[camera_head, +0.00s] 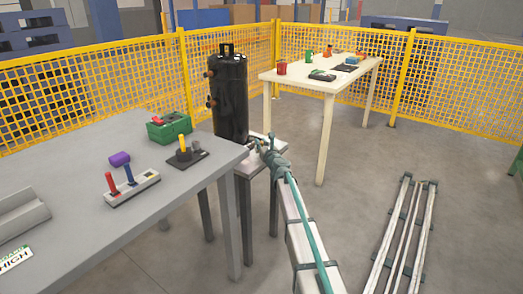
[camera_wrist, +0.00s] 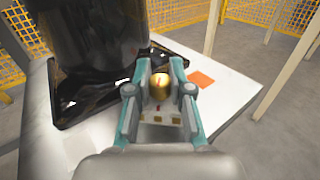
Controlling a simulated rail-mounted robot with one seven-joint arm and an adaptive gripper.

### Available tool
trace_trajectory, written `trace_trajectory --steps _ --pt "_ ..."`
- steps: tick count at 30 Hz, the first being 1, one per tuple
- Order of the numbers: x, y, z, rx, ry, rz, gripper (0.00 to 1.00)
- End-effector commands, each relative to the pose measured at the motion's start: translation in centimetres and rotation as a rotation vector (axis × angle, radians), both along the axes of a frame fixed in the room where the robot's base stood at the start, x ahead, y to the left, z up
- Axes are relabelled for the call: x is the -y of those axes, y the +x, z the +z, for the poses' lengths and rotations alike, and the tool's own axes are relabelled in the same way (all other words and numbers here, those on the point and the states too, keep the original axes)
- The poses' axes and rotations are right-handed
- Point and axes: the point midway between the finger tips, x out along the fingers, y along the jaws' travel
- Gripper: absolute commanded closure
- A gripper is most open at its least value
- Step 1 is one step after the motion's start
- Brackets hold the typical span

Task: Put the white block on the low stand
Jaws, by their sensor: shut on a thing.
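A low stand (camera_head: 248,170) with a pale top and dark legs is beside the grey table in the head view. Its top also fills much of the wrist view (camera_wrist: 90,145), with an orange square (camera_wrist: 201,79) on it. My gripper (camera_head: 262,147) is over the stand top, beside the black tank. In the wrist view my gripper (camera_wrist: 160,80) is shut on a small white block (camera_wrist: 160,119) with a brass cylinder (camera_wrist: 159,88) at its far end. The fingers hide its sides. Whether its underside touches the stand top I cannot tell.
A black tank (camera_head: 229,97) stands on the stand, close to my gripper. The grey table (camera_head: 75,180) holds a lever block (camera_head: 132,188), a green box (camera_head: 169,127) and a purple piece (camera_head: 120,159). A cream table (camera_head: 340,80) stands behind. Yellow fencing (camera_head: 75,105) encloses the area.

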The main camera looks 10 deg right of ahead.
Motion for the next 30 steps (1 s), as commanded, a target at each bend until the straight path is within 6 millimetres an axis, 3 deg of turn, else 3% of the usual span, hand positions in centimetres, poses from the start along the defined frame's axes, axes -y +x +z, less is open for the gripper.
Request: trace_trajectory --steps 1,3,14,15,19,30 --pt "-0.02 -0.04 -1.21 0.0 0.001 0.0 1.0" --pt "-0.02 -0.05 -1.64 0.0 0.001 0.0 1.0" --pt "-0.02 -0.05 -1.8 0.001 0.0 0.0 1.0" --pt "-0.01 -0.05 -1.76 0.001 0.0 0.0 0.77" --pt "-0.01 -0.05 -1.7 0.0 0.0 0.0 0.55" --pt "-0.02 -0.05 -1.53 0.001 0.0 0.0 0.55"
